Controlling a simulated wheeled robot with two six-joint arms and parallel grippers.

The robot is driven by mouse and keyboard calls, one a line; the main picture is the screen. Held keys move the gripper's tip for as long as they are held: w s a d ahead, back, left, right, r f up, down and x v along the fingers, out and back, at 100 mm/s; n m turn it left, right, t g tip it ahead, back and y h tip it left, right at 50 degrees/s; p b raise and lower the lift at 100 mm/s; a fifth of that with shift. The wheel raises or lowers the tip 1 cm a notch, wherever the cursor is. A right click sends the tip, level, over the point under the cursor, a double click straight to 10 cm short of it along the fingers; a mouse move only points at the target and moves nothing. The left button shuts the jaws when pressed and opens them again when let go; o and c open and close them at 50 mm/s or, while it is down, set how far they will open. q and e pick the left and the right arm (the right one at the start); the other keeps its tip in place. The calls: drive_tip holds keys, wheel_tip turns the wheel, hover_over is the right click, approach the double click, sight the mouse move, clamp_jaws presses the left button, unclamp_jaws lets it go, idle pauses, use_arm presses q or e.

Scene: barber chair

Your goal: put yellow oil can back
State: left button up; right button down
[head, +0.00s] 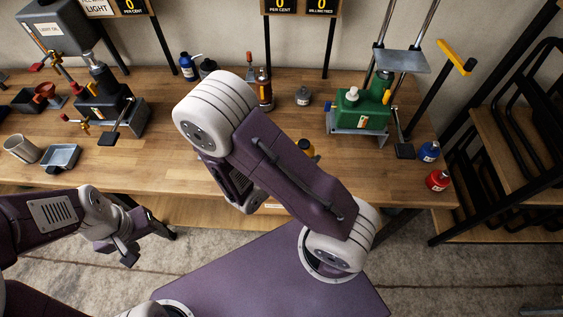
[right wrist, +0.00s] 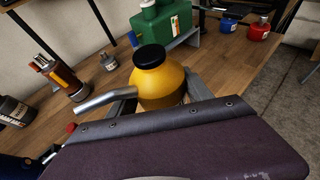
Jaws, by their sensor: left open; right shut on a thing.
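The yellow oil can (right wrist: 165,82) has a black cap and a grey spout pointing left in the right wrist view. It stands upright between the grey fingers of my right gripper (right wrist: 160,101), which is shut on it. Its lower part is hidden by my wrist. In the head view only a small yellow part of the can (head: 306,148) shows behind my right arm, which hides my right gripper there. I cannot tell whether the can touches the table. My left gripper (head: 147,243) is open and empty, in front of the table's edge at the left.
The wooden table (head: 400,180) holds a green machine (head: 362,112), blue (head: 429,151) and red (head: 438,180) bottles at the right, and several bottles at the back. At the left are a dark machine (head: 100,103), a mug (head: 22,149) and a metal tray (head: 62,157).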

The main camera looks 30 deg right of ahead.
drive_tip(key=shift+w+a+f+p, duration=0.2)
drive_tip(key=shift+w+f+p, duration=0.2)
drive_tip(key=shift+w+p, duration=0.45)
drive_tip(key=w+f, duration=0.2)
drive_tip(key=w+a+f+p, duration=0.1)
drive_tip(key=w+f, duration=0.2)
drive_tip(key=w+a+f+p, duration=0.1)
drive_tip(key=w+f, duration=0.1)
drive_tip(key=f, duration=0.1)
drive_tip(key=shift+w+f, duration=0.25)
drive_tip(key=shift+f, duration=0.3)
use_arm(q)
wheel_tip(320, 180, up, 2)
drive_tip(key=shift+w+r, duration=0.1)
drive_tip(key=shift+w, duration=0.05)
use_arm(e)
drive_tip(key=shift+c, duration=2.2)
unclamp_jaws()
